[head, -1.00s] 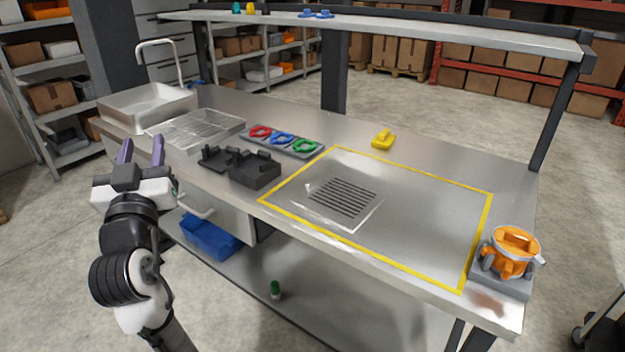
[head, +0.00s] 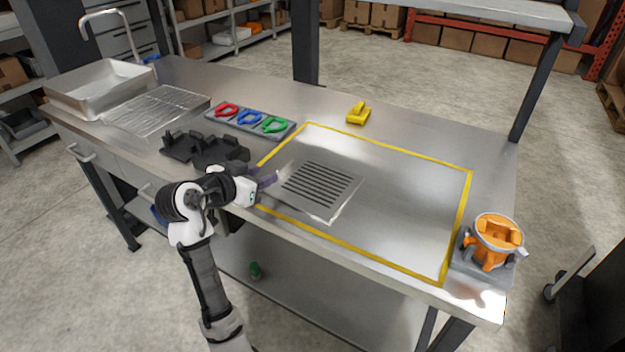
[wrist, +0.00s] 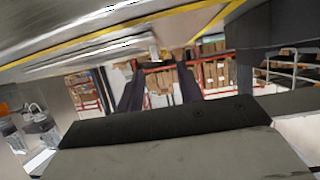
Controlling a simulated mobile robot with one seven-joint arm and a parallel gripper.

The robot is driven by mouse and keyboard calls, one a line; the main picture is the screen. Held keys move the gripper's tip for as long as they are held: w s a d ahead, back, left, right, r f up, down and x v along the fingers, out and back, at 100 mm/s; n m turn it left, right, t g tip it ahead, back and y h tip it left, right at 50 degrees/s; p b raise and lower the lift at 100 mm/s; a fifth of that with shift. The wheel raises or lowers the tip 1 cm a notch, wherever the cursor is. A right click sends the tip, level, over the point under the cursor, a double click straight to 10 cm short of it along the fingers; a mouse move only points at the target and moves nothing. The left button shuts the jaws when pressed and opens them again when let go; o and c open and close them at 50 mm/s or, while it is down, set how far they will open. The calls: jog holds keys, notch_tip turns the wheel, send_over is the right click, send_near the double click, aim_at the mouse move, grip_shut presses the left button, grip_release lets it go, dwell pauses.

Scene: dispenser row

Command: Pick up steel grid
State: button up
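A square steel plate with dark slots (head: 320,188) lies at the left end of the yellow-outlined area on the steel bench. A wire steel grid (head: 158,108) lies farther left, beside the sink basin; I cannot tell from looks alone which one the task names. My gripper (head: 270,178) is at the bench's front edge, with its purple fingers pointing right toward the slotted plate's left side. In the wrist view my gripper (wrist: 160,82) has its two dark fingers apart with nothing between them. Contact with the plate cannot be told.
Black fixtures (head: 205,150) stand just behind my gripper. A tray with red, blue and green rings (head: 250,121) lies beyond. A yellow block (head: 358,113) sits farther back. An orange part in a grey holder (head: 497,240) stands at right. The outlined area's right side is clear.

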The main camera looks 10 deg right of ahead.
aim_at(278, 171)
jog(key=p+x, duration=0.1)
jog(key=x, duration=0.1)
jog(key=p+x, duration=0.1)
jog(key=x, duration=0.2)
jog(key=shift+d, duration=0.5)
jog(key=shift+w+d+f, duration=0.15)
jog(key=shift+w+f, duration=0.1)
jog(key=shift+w, duration=0.05)
jog(key=shift+c, duration=0.2)
grip_shut()
